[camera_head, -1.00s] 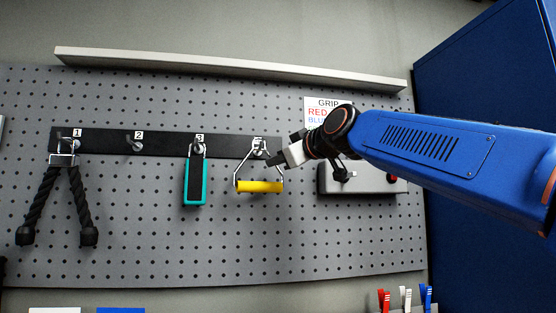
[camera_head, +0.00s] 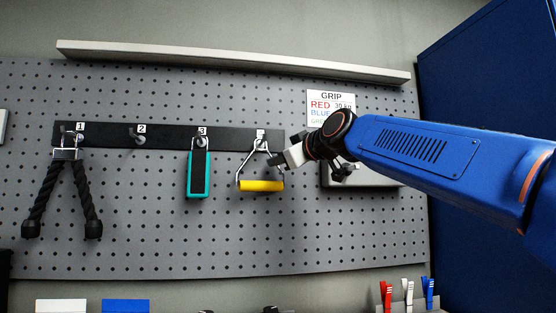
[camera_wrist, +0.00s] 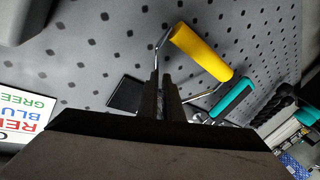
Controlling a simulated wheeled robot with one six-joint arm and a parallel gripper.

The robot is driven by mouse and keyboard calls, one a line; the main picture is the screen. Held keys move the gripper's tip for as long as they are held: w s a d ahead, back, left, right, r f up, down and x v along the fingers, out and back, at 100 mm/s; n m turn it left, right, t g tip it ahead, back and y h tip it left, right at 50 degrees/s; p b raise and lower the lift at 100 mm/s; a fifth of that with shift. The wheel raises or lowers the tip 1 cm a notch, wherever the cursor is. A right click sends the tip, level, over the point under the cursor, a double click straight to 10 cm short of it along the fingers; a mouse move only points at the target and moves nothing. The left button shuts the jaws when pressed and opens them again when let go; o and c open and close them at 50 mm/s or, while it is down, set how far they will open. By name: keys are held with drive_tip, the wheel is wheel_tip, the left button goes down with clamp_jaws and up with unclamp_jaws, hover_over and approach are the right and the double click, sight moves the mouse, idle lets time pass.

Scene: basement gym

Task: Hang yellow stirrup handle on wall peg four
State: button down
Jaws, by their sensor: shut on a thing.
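The yellow stirrup handle (camera_head: 261,185) hangs level below its metal frame at the right end of the black peg strip (camera_head: 170,137). The frame's top meets peg four (camera_head: 262,147); I cannot tell whether it is seated over the peg. My gripper (camera_head: 277,160) comes from the right and is shut on the frame's side. In the wrist view, my closed fingers (camera_wrist: 163,88) are at the metal frame, and the yellow grip (camera_wrist: 201,52) lies just beyond them. The fingers hide part of the frame, and the peg is not clear there.
A teal handle (camera_head: 208,176) hangs on peg three, left of the yellow one. A black rope (camera_head: 45,200) hangs on peg one; peg two (camera_head: 140,140) is empty. A grey box (camera_head: 370,178) is on the pegboard behind my wrist. A shelf (camera_head: 230,62) runs above.

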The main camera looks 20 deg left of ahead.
idle(0.4)
drive_tip(key=c, duration=1.8)
unclamp_jaws()
drive_tip(key=shift+c, duration=0.2)
drive_tip(key=shift+d, duration=0.1)
drive_tip(key=v, duration=1.7)
drive_tip(key=shift+s+d+r, duration=0.1)
drive_tip(key=shift+d+r, duration=0.05)
